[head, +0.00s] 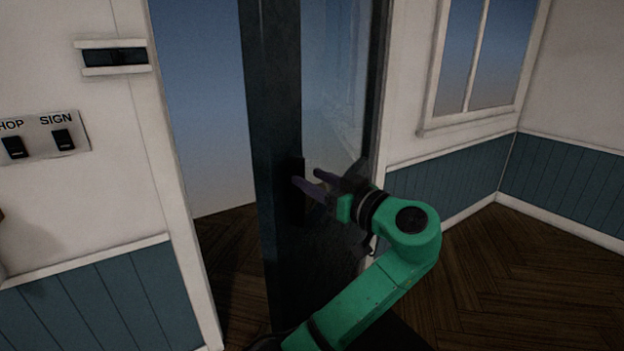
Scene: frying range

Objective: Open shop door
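The shop door (272,120) is dark with a glass pane (332,90). It stands ajar, with a wide gap between its edge and the white frame on the left. A dark upright plate or handle (299,212) is on the door near its edge. I cannot tell if the fingers touch the door. My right gripper is not in view.
The doorway gap shows blue sky and dark wood floor (228,240). A switch panel (42,138) and a small wall device (113,57) are on the left wall. A window (482,60) is at the right. The floor at the right (490,275) is clear.

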